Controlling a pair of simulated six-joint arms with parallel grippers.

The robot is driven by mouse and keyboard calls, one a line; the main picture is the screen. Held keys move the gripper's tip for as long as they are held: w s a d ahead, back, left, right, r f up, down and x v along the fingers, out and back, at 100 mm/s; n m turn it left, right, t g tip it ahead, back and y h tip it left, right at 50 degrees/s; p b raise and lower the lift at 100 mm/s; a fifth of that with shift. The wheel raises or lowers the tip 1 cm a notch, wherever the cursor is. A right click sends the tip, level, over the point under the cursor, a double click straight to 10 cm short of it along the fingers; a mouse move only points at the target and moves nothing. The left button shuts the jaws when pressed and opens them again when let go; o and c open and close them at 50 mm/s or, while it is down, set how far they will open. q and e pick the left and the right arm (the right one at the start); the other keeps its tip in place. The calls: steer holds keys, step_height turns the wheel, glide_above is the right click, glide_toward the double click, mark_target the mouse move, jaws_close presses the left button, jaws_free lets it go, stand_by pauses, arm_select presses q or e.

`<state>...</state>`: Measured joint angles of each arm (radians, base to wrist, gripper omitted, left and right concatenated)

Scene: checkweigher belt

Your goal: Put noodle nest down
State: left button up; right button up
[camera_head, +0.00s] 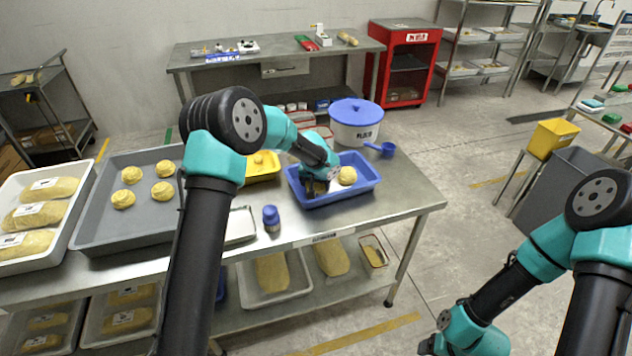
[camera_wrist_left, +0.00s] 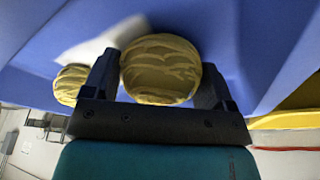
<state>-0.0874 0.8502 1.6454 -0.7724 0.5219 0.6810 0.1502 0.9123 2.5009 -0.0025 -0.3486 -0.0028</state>
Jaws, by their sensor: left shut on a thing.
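My left gripper (camera_head: 315,188) is down inside the blue tray (camera_head: 366,192) on the steel table. In the left wrist view its two fingers (camera_wrist_left: 160,85) are shut on a round yellow noodle nest (camera_wrist_left: 160,66). In the head view that nest is mostly hidden by the gripper. Whether it touches the tray floor cannot be told. A second nest (camera_head: 347,175) lies in the blue tray to the right of the gripper; a nest also shows left of the fingers in the wrist view (camera_wrist_left: 70,84).
A grey tray (camera_head: 98,205) with several nests stands on the left of the table. A yellow tray (camera_head: 264,178) is behind the arm, beside the blue tray. A blue-lidded tub (camera_head: 356,130), a blue scoop (camera_head: 382,148) and a small blue-capped jar (camera_head: 271,219) stand near the blue tray.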

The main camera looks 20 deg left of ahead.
arm_select(q)
steer(key=o, duration=0.9)
steer(key=shift+r, duration=0.15)
steer(key=shift+r, duration=0.3)
steer(key=v, duration=1.2)
steer(key=shift+r, duration=0.2)
